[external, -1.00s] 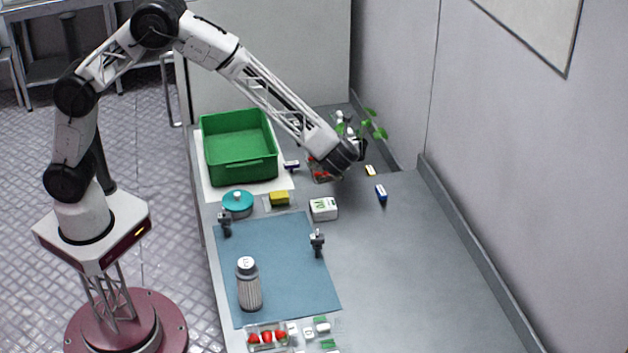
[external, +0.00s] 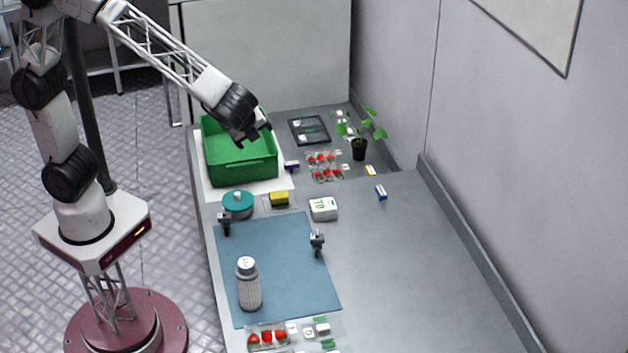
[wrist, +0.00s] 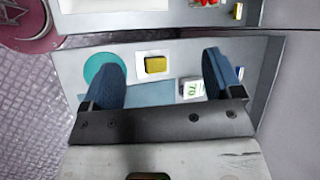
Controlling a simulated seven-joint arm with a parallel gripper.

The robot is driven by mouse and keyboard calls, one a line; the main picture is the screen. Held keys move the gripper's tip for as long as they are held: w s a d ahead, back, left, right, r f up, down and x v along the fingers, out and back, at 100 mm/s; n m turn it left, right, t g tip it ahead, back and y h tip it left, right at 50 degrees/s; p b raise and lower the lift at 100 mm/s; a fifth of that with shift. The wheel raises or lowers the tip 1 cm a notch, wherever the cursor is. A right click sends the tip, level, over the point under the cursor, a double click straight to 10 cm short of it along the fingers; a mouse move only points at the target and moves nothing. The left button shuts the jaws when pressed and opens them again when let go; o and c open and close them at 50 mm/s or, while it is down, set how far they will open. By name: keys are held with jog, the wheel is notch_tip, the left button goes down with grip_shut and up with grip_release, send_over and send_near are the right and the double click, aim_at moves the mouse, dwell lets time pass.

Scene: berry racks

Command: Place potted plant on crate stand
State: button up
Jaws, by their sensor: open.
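The potted plant (external: 360,148), with green leaves and a small black pot, stands upright on the grey counter at the back right in the external view. A green crate (external: 244,169) sits at the back left; I cannot tell whether this is the crate stand. My gripper (external: 255,138) is open, with nothing seen between its fingers, above the crate and well left of the plant. Its two blue fingers are spread apart in the wrist view (wrist: 165,68). The plant is not in the wrist view.
Strawberry packs (external: 325,167) and a black tray (external: 309,130) lie between crate and plant. A teal lidded pot (external: 237,204), yellow block (external: 279,199) and white box (external: 323,208) are nearer. A bottle (external: 249,285) stands on the blue mat (external: 285,275).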

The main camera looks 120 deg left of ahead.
jog(key=s+d+r+n+t+h, duration=0.1)
jog(key=s+d+n+t+h, duration=0.1)
jog(key=s+d, duration=1)
jog(key=s+d+r+n+t+h, duration=0.1)
jog(key=s+d+n+h, duration=0.3)
jog(key=s+d, duration=0.9)
jog(key=s+t+h, duration=0.1)
jog(key=s, duration=0.1)
jog(key=shift+s+d+r, duration=0.25)
jog(key=shift+s+d, duration=0.05)
jog(key=shift+s, duration=0.1)
